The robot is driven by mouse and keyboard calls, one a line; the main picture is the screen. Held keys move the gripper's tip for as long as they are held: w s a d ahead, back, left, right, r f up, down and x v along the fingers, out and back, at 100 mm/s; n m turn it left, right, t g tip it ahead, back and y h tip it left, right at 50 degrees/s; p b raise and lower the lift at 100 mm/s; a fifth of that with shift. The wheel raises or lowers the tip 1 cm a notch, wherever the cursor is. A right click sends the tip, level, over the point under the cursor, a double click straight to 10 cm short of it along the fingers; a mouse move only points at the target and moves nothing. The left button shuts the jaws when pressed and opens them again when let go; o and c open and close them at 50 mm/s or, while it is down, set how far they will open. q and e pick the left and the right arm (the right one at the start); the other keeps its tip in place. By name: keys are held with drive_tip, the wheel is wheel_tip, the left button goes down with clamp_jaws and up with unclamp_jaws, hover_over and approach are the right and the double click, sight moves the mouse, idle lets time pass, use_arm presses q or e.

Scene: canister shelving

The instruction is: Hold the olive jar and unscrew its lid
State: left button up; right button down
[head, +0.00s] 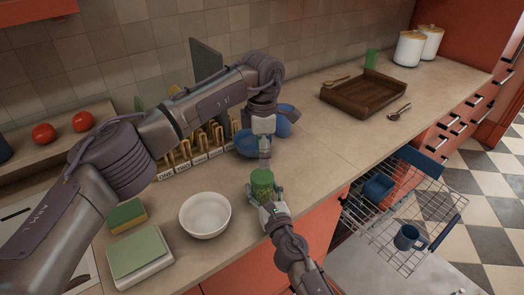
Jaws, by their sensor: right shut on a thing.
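The green olive jar (262,186) stands upright over the front part of the counter, with its green lid (263,174) on top. My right gripper (263,198) comes up from the bottom and is shut around the lower part of the jar. My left gripper (264,150) reaches in from the left and points down, just above and behind the lid in the head view. It looks apart from the lid. Its fingers are small and overlap a blue bowl, so their opening is unclear.
Blue bowls (245,143) sit behind the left gripper. A wooden tray (362,95) lies at the back right. An open dishwasher rack (400,215) is at the right.

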sight(262, 176)
use_arm(q)
drive_tip(key=m, duration=0.9)
drive_tip(key=shift+m, duration=0.4)
drive_tip(key=m, duration=0.4)
drive_tip(key=shift+m, duration=0.4)
drive_tip(key=m, duration=0.6)
drive_tip(key=shift+m, duration=0.3)
drive_tip(key=shift+f, duration=4.05)
drive_tip(key=shift+c, duration=0.3)
use_arm(e)
drive_tip(key=shift+f, duration=0.1)
